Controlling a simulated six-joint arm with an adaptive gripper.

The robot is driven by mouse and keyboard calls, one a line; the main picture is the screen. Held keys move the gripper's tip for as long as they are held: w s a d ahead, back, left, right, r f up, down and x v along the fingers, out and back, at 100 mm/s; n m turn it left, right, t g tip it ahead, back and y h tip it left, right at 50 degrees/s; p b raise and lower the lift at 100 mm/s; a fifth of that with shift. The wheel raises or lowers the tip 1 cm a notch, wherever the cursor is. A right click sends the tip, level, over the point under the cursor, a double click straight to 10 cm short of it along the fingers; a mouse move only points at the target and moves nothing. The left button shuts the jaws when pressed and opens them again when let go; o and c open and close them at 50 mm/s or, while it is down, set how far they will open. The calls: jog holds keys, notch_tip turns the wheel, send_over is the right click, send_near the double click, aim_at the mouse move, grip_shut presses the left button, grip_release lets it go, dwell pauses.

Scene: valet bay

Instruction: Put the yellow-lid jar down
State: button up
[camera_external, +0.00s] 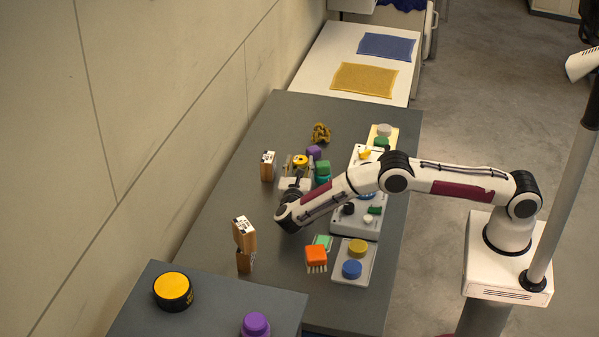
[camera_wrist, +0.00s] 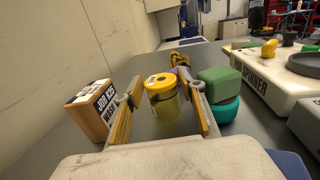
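The yellow-lid jar (camera_external: 301,160) is upright at the far end of my gripper (camera_external: 300,168). In the wrist view the jar (camera_wrist: 162,98) has a yellow lid and an olive-yellow body. It sits between the two yellow-padded fingers of my gripper (camera_wrist: 162,92). A gap shows on each side of the jar, so the fingers look open around it. Its base appears to be at the grey bench top (camera_external: 240,120), but exact contact there is hard to see.
A wood-coloured labelled box (camera_wrist: 92,108) stands left of the fingers. A green block on a teal tub (camera_wrist: 222,108) is close on the right. A white tray unit (camera_external: 358,222) lies along the right side. A brown crumpled cloth (camera_external: 320,132) lies beyond the jar.

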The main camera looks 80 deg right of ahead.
aim_at(299, 165)
jog(key=shift+s+a, duration=0.25)
jog(key=shift+a, duration=1.25)
jog(key=shift+s+a, duration=0.2)
jog(key=shift+a, duration=1.25)
